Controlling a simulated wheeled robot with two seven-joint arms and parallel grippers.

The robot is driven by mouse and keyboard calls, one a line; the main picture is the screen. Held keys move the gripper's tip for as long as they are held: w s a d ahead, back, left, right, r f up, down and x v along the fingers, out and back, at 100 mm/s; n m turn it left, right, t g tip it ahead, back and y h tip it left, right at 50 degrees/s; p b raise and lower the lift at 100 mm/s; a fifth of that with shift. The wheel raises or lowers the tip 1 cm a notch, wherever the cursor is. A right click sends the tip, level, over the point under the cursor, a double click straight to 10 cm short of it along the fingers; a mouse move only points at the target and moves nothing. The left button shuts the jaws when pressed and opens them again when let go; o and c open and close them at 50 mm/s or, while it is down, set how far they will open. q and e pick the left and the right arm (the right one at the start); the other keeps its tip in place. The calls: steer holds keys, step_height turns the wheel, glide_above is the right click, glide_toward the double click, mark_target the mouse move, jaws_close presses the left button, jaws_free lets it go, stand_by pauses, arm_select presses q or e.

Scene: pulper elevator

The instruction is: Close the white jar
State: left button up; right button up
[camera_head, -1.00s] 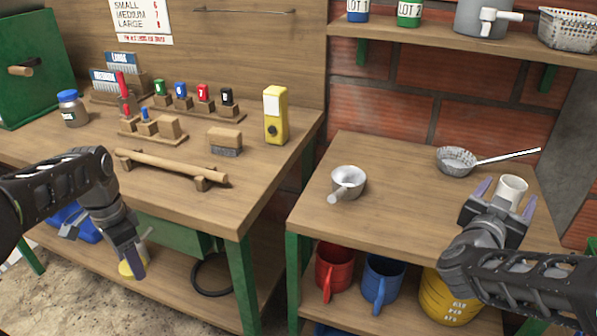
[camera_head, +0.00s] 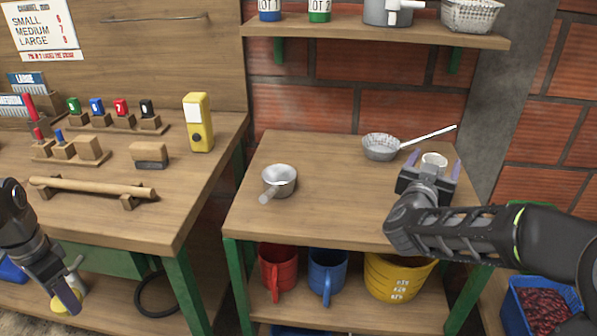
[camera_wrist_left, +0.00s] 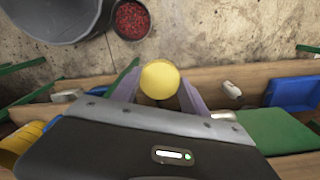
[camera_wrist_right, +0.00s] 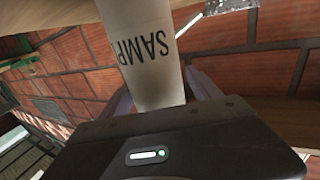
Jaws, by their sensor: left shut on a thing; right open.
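The white jar (camera_head: 434,160) stands on the right-hand wooden table, its pale round top showing in the head view. In the right wrist view its side (camera_wrist_right: 150,55) shows black letters reading "SAMP". My right gripper (camera_head: 434,164) is open, with one finger on each side of the jar. My left gripper (camera_head: 69,297) is low at the left, in front of the left bench. It is shut on a round yellow lid (camera_head: 63,304), which shows as a disc between the fingers in the left wrist view (camera_wrist_left: 160,80).
A strainer (camera_head: 381,147) lies just left of the jar, its handle reaching behind it. A small metal pot (camera_head: 279,181) stands further left on the table. Red (camera_head: 278,268) and blue (camera_head: 327,272) jugs and a yellow bucket (camera_head: 393,277) are underneath. The table's front middle is clear.

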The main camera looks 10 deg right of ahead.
steer(key=shift+c, duration=0.5)
jaws_close()
stand_by(0.5)
